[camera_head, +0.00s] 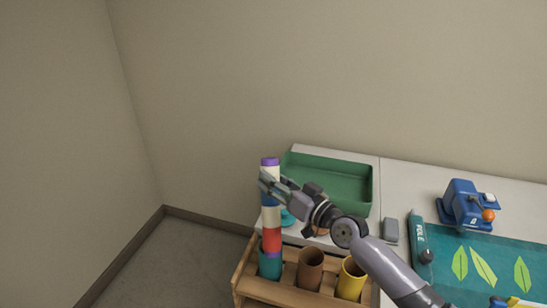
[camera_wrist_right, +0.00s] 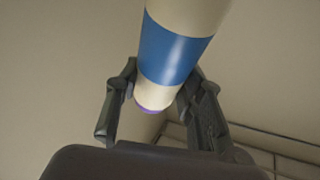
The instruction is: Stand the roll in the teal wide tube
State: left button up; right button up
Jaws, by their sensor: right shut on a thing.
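The roll (camera_head: 270,216) is a tall upright cylinder with cream, blue and red bands and purple ends. My right gripper (camera_head: 267,187) is shut on its upper part. In the right wrist view the roll (camera_wrist_right: 172,60) shows between the two dark fingers (camera_wrist_right: 155,105). The teal wide tube (camera_head: 270,265) stands at the left end of a wooden rack. The roll's lower end is at the tube's mouth; I cannot tell how far inside it is. My left gripper is not in view.
The wooden rack (camera_head: 290,293) also holds a brown tube (camera_head: 310,268) and a yellow tube (camera_head: 351,279). Behind are a green tray (camera_head: 330,172), a grey block (camera_head: 390,230), a blue device (camera_head: 466,205) and a teal mat (camera_head: 500,260). Open floor lies left.

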jog(key=shift+s+a+r+t+p, duration=0.1)
jog(key=shift+a+r+t+p, duration=0.25)
jog(key=shift+r+t+p, duration=0.35)
pick_arm(q)
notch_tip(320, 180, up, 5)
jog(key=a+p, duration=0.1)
jog(key=p, duration=0.2)
pick_arm(e)
jog(key=s+r+t+h, duration=0.2)
jog(key=s+r+t, duration=0.2)
jog(key=r+t, duration=0.1)
jog(key=b, duration=0.6)
send_over(272, 241)
jog(key=w, duration=0.3)
jog(key=shift+t+h, duration=0.3)
jog(key=f, duration=0.6)
jog(key=shift+w+d, duration=0.1)
jog(key=shift+w, duration=0.1)
pick_arm(q)
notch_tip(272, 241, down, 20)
jog(key=b, duration=1.3)
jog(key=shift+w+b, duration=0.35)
jog(key=shift+b, duration=0.05)
pick_arm(e)
notch_tip(272, 241, down, 18)
jog(key=shift+r, duration=0.15)
jog(key=o, duration=1.3)
jog(key=shift+c, duration=0.2)
